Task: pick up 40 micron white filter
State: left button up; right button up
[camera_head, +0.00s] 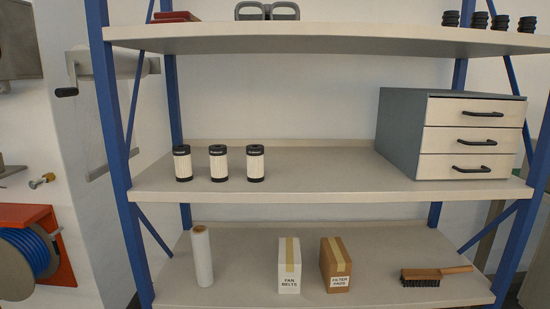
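Three white filters with black end caps stand upright in a row on the left part of the middle shelf (330,185). They are the left filter (182,165), the middle filter (218,164) and the right filter (255,165). Each has pale text on its black upper cap, too small to read, so I cannot tell which one is 40 micron. Neither of my grippers shows in the head view.
A grey cabinet with three pale drawers (473,141) stands at the right of the middle shelf. The shelf between it and the filters is clear. Blue uprights (110,120) frame the rack. Below are a white roll (202,257), a fan belts box (289,266), a filter pads box (335,265) and a brush (436,275).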

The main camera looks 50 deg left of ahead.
aim_at(218, 153)
jog(key=u, duration=0.2)
jog(key=i, duration=0.9)
jog(key=u, duration=1.1)
jog(key=i, duration=0.4)
jog(key=u, duration=0.4)
